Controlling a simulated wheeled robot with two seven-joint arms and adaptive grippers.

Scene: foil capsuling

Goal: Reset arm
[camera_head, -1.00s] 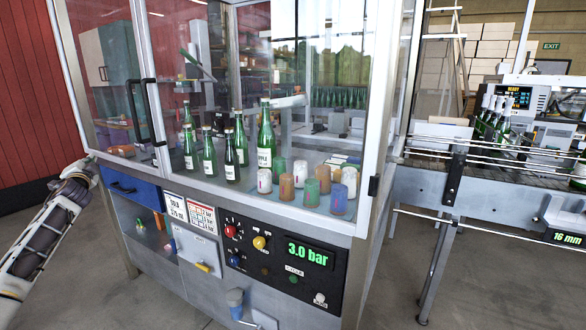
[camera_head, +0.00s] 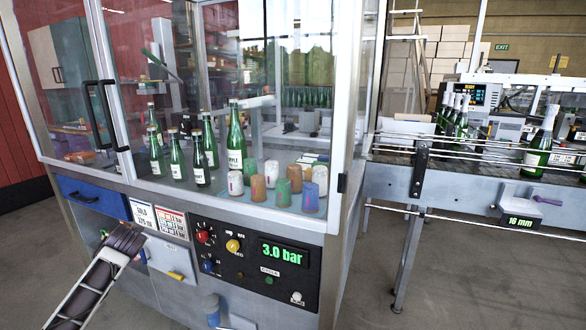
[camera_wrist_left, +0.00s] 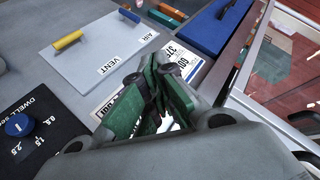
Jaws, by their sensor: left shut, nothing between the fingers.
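My left arm comes in from the lower left in the head view. Its dark wrist end (camera_head: 125,238) is in front of the machine's lower front, by the printed cards below the blue drawer; the fingers are hard to make out there. In the left wrist view, the green fingers of my left gripper (camera_wrist_left: 157,93) are together with nothing between them, in front of a printed card (camera_wrist_left: 180,62). I cannot tell whether they touch the panel. My right gripper is not in view.
A glass cabinet (camera_head: 345,115) holds green bottles (camera_head: 198,158) and coloured capsules (camera_head: 257,188). Below are a blue drawer (camera_head: 93,196) and a control panel (camera_head: 238,262) reading 3.0 bar. A conveyor (camera_head: 440,188) with bottles stands right. Yellow (camera_wrist_left: 68,40) and blue (camera_wrist_left: 129,15) handles sit near the gripper.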

